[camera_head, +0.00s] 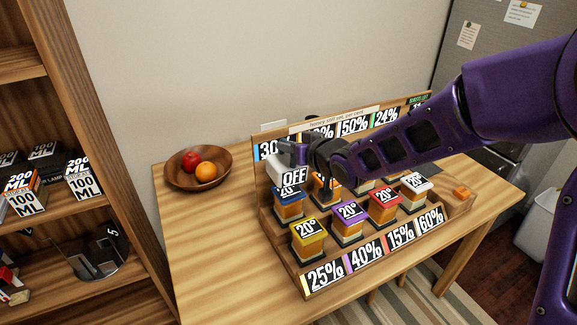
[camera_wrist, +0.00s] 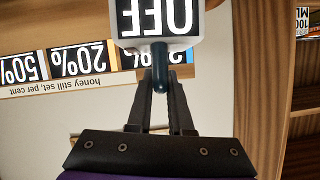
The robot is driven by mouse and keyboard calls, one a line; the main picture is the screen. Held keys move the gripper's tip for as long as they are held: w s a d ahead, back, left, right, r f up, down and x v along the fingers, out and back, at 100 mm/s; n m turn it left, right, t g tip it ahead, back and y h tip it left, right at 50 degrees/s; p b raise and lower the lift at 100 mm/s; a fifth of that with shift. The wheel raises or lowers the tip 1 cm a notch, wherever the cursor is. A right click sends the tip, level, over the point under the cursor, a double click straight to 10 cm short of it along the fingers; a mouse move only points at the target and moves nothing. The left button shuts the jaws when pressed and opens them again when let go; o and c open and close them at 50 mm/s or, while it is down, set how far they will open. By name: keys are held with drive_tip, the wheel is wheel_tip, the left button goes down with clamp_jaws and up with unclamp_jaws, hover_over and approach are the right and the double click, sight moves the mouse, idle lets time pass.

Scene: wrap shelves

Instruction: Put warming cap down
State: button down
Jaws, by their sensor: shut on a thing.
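The warming cap (camera_head: 293,176) is white with a black OFF label. My gripper (camera_head: 303,155) is shut on its dark stem and holds it at the left part of the wooden rack (camera_head: 290,262). In the head view the cap overlaps a blue-topped honey jar (camera_head: 290,210); I cannot tell whether they touch. In the wrist view, the cap (camera_wrist: 158,20) shows upside down beyond my gripper (camera_wrist: 160,80), whose fingers close around the dark stem. The cap's underside is hidden.
Several honey jars with 20° caps, such as a yellow one (camera_head: 309,240) and a purple one (camera_head: 348,222), fill the rack. Percent labels line its front and back board. A fruit bowl (camera_head: 172,180) stands at left; the table (camera_head: 205,250) is clear in front of it. Shelves stand far left.

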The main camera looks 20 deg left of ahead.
sight(289, 160)
wheel_tip(289, 160, down, 4)
drive_tip(key=shift+r+b, duration=0.1)
drive_tip(key=shift+b, duration=0.35)
drive_tip(key=c, duration=0.8)
unclamp_jaws()
drive_tip(key=p+v, duration=0.2)
drive_tip(key=v, duration=1)
drive_tip(key=shift+p, duration=0.35)
